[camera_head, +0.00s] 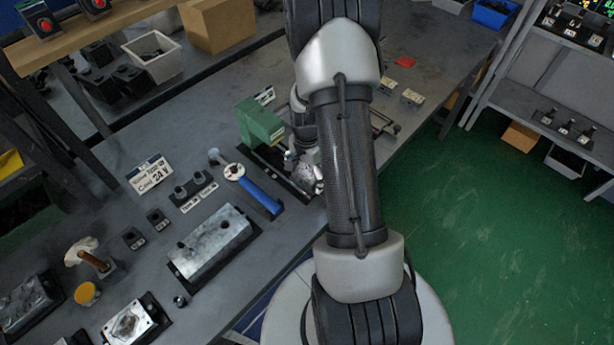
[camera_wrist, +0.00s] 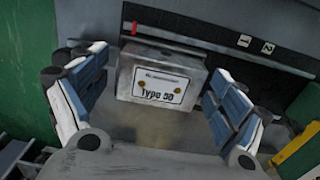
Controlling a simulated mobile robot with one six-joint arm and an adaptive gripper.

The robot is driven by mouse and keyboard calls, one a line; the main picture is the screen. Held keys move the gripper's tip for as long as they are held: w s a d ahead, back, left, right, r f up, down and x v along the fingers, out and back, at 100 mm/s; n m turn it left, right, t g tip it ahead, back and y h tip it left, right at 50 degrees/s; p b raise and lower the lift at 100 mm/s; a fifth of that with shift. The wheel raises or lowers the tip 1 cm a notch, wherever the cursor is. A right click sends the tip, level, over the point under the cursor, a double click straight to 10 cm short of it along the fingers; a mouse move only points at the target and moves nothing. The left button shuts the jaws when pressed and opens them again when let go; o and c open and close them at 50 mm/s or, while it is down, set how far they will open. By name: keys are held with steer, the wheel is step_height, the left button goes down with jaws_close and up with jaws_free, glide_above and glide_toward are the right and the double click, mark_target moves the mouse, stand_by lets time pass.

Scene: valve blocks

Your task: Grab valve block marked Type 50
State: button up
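The valve block marked Type 50 (camera_wrist: 160,80) is a grey metal block with a white label. In the wrist view it stands in front of a dark panel, between the two fingers of my gripper (camera_wrist: 160,82). The fingers, with blue and white pads, are spread on either side, with a narrow gap showing beside the block. In the head view my gripper (camera_head: 305,170) is low over the bench beside a green fixture (camera_head: 260,122), partly covered by my arm. The block cannot be made out there.
The grey bench (camera_head: 185,235) carries a large metal block (camera_head: 210,243), a blue-handled tool (camera_head: 258,195) and a 24 V sign (camera_head: 150,174) left of my arm. In the wrist view, green surfaces flank the block, and the dark panel bears labels 1 and 2. Green floor is free at right.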

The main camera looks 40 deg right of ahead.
steer(key=c, duration=1.3)
steer(key=shift+c, duration=0.9)
steer(key=shift+r, duration=0.15)
